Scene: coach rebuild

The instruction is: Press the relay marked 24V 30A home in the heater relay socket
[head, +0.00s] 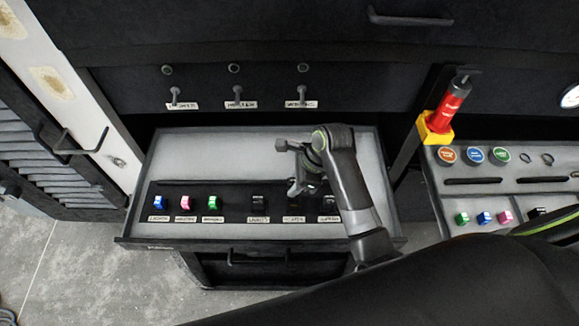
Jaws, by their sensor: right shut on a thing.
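My right gripper (297,189) reaches over the pulled-out grey drawer (210,150) and points down at the strip of sockets near its front. It is shut on a small dark relay, which is mostly hidden by the fingers and blends into the black strip. Its marking cannot be read. The held relay is over or at the middle labelled place of the right-hand group; I cannot tell how deep it sits. A black relay (258,203) stands left of the gripper and another (328,203) right of it. My left gripper is not in view.
Blue (158,202), pink (185,203) and green (212,203) blocks stand in the strip's left part. A second panel (480,190) at right holds coloured discs and blocks. A red cylinder (450,105) stands in a yellow base. Knobs (238,95) line the black wall behind.

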